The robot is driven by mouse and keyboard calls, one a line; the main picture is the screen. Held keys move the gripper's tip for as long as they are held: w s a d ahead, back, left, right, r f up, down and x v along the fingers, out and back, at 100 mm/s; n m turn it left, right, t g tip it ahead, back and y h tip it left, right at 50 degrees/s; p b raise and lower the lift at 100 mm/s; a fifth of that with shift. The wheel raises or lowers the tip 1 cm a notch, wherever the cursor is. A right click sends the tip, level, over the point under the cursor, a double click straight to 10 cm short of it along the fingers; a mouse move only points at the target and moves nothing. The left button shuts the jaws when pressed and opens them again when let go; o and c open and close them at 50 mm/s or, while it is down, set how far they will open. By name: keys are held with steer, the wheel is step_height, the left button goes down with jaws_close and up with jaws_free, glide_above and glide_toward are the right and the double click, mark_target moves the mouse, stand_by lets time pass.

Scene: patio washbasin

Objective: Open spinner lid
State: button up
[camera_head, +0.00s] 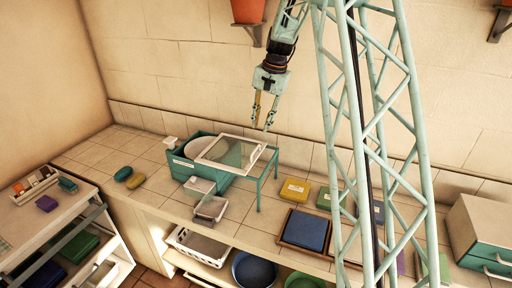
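The spinner (178,168) is a teal box on the tiled counter, with a pale round drum opening (199,147) in its top. Its lid (232,153) is a clear panel in a white frame. The lid lies over the right part of the spinner and reaches out over a teal rail stand (268,168). The left part of the drum opening shows uncovered. My gripper (262,127) hangs in the air above the lid, pointing down. Its two fingers are apart with nothing between them. I cannot tell its exact height over the lid.
A small white basket (211,208) stands in front of the spinner. A yellow box (294,191) and a blue tray (305,231) are to the right. A terracotta pot (247,10) sits on a wall bracket above.

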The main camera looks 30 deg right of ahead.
mark_target(255, 150)
steer(key=f, duration=0.4)
steer(key=w+a+f+p, duration=0.1)
steer(key=f, duration=0.7)
steer(key=shift+w+a, duration=0.25)
steer(key=shift+w, duration=0.15)
steer(key=shift+f, duration=0.1)
jaws_close()
